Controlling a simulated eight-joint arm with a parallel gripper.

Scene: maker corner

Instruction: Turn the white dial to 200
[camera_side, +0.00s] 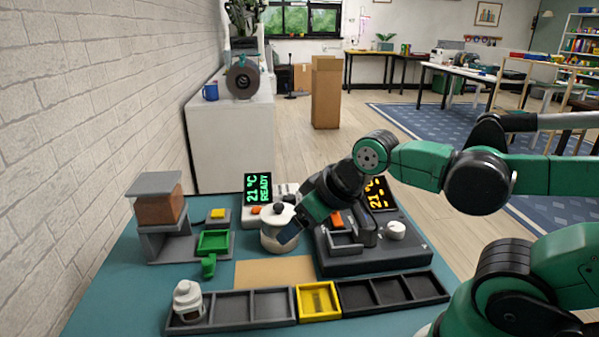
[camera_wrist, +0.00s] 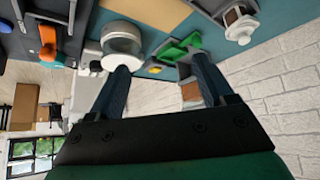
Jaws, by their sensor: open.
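The white dial (camera_side: 396,230) is a short round knob on top of the dark station (camera_side: 375,264) at the right of the table. Its pointer and scale are too small to read. The station's display (camera_side: 379,194) shows orange "21". My gripper (camera_side: 292,228) is open and empty, to the left of the dial and apart from it. It is pointed down beside a white round pot (camera_side: 268,238), overlapping it in the side view. In the wrist view my open fingers (camera_wrist: 161,65) show, with the pot (camera_wrist: 121,38) near the left fingertip; touching cannot be told.
A second display (camera_side: 258,189) reads green "21 °C READY". An orange switch (camera_side: 337,219) is on the station. A green tray (camera_side: 214,242), a grey stand with a brown block (camera_side: 160,208), a white bottle (camera_side: 187,298) and a bin row with a yellow bin (camera_side: 318,300) surround a tan mat (camera_side: 262,272).

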